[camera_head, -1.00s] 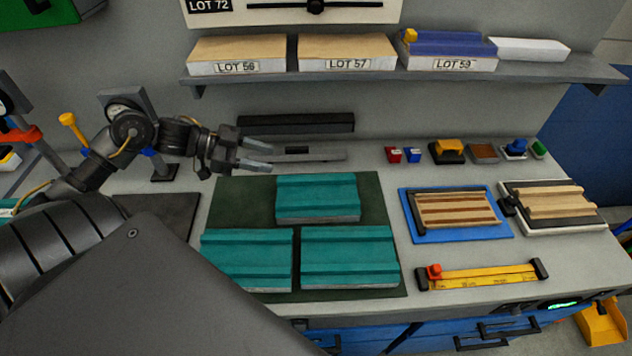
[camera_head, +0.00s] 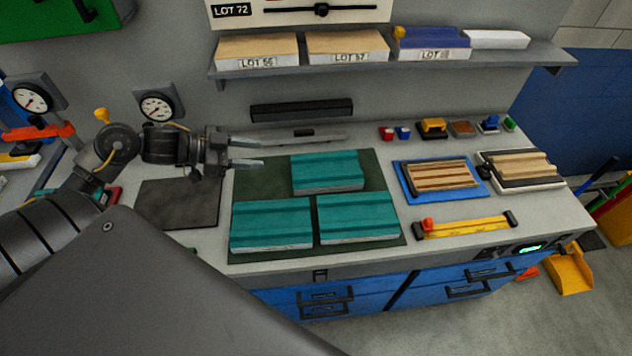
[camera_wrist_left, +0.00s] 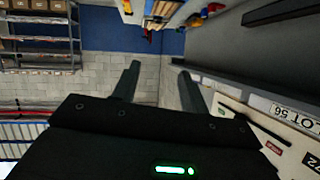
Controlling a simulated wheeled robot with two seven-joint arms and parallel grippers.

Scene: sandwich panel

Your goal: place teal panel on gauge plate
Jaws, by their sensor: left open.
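Three teal panels lie flat on a dark green mat (camera_head: 262,178): one at the back (camera_head: 328,172), one front left (camera_head: 271,225) and one front right (camera_head: 357,216). A dark grey flat plate (camera_head: 178,204), which looks like the gauge plate, lies left of the mat below a round dial gauge (camera_head: 157,107). No panel is on it. My left gripper (camera_head: 262,154) is open and empty, above the mat's back left edge and left of the back panel. Its two spread fingers also show in the left wrist view (camera_wrist_left: 159,78), with nothing between them. My right gripper is not visible.
A wall shelf (camera_head: 390,66) with labelled lot boxes hangs behind the bench. A dark bar (camera_head: 301,110) is on the wall behind the gripper. Right of the mat are a blue tray (camera_head: 403,178) with striped slats, a yellow ruler (camera_head: 465,228) and small coloured blocks.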

